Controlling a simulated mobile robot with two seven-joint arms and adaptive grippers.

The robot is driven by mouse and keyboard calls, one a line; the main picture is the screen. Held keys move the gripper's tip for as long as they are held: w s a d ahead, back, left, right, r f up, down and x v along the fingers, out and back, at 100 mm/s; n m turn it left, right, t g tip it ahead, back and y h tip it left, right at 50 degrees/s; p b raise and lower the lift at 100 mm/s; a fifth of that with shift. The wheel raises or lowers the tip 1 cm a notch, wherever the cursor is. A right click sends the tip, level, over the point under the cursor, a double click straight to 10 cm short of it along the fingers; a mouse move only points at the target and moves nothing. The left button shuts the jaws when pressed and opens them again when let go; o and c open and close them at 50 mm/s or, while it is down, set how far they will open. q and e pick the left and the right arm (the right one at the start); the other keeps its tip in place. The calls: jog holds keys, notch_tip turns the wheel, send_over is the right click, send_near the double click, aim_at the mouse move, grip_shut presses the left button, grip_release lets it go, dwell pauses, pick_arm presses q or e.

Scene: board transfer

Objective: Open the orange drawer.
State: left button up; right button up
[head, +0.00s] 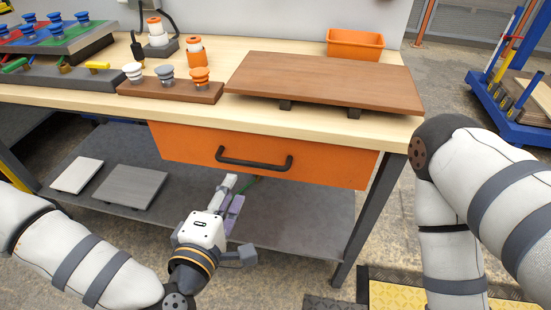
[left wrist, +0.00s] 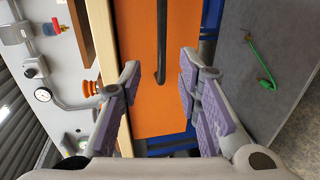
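The orange drawer (head: 190,146) sits under the workbench top, its front close under the top's edge, and looks shut. Its dark bar handle (head: 253,162) runs across the front. My left gripper (head: 232,194) is below and in front of the handle, with no contact visible. In the left wrist view, my left gripper (left wrist: 160,75) is open, with purple pads on both fingers. The handle (left wrist: 161,42) shows ahead, between the fingers, against the orange front (left wrist: 140,100). My right arm is at the right of the head view; its gripper is out of view.
The workbench top (head: 215,112) carries a brown board (head: 325,80) on dark supports, a peg block (head: 165,90) and an orange bin (head: 355,44). A lower shelf (head: 290,215) holds two grey plates. A blue cart (head: 515,120) stands at the right. Space before the drawer is clear except my arm.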

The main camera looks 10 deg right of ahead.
aim_at(245, 165)
pick_arm(q)
jog(key=b+x, duration=0.1)
jog(key=x, duration=1)
jog(key=shift+f, duration=0.15)
jog(key=shift+c, duration=0.2)
grip_shut()
